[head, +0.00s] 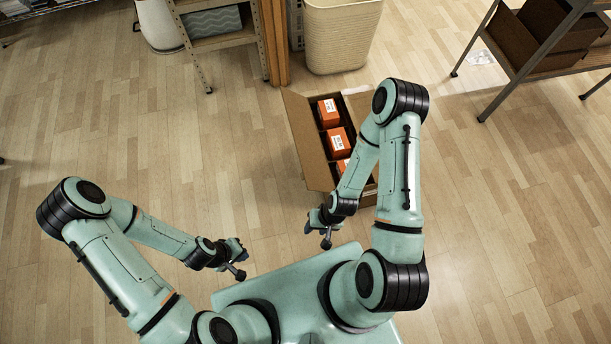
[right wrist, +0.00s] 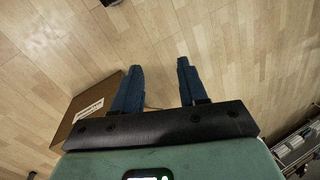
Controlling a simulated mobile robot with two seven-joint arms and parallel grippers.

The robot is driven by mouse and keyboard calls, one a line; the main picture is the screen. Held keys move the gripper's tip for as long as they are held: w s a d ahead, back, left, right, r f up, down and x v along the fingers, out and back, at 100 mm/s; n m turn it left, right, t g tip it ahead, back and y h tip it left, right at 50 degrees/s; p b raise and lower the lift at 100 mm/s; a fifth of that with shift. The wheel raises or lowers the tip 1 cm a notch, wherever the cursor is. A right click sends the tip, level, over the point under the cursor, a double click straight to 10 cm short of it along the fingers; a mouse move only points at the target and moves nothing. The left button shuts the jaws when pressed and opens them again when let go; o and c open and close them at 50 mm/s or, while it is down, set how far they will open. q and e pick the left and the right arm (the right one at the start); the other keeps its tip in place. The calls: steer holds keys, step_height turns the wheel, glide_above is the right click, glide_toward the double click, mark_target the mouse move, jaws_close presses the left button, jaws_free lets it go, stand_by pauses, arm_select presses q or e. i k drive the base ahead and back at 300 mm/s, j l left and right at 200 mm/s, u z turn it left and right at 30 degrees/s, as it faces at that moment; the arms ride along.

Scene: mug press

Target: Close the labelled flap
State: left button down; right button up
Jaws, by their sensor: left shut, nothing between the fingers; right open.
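An open cardboard box (head: 372,196) stands on the floor, with several orange packages (head: 337,143) in it. Its long left flap (head: 303,142) is folded outward; no label can be read on it in the head view. In the right wrist view a cardboard panel (right wrist: 72,128) with a white label (right wrist: 89,110) shows at the left, partly hidden by my gripper. My right gripper (head: 321,228) is open and empty, near the box's front left corner; its spread fingers show in the right wrist view (right wrist: 160,72). My left gripper (head: 238,262) is shut and empty, left of the box and apart from it.
A cream basket (head: 341,35) stands behind the box. A shelf unit (head: 221,30) is at the back left, and a metal rack (head: 538,60) with brown bins at the back right. The wooden floor (head: 200,150) left of the box is clear.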

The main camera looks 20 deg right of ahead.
mark_target(316, 173)
steer(key=i+j+z, duration=0.15)
steer(key=z, duration=0.2)
steer(key=i+j+z, duration=0.1)
steer(key=j+z, duration=0.65)
steer(key=i+j+z, duration=0.2)
steer(key=j+z, duration=0.15)
steer(key=j, duration=0.3)
steer(key=k, duration=0.05)
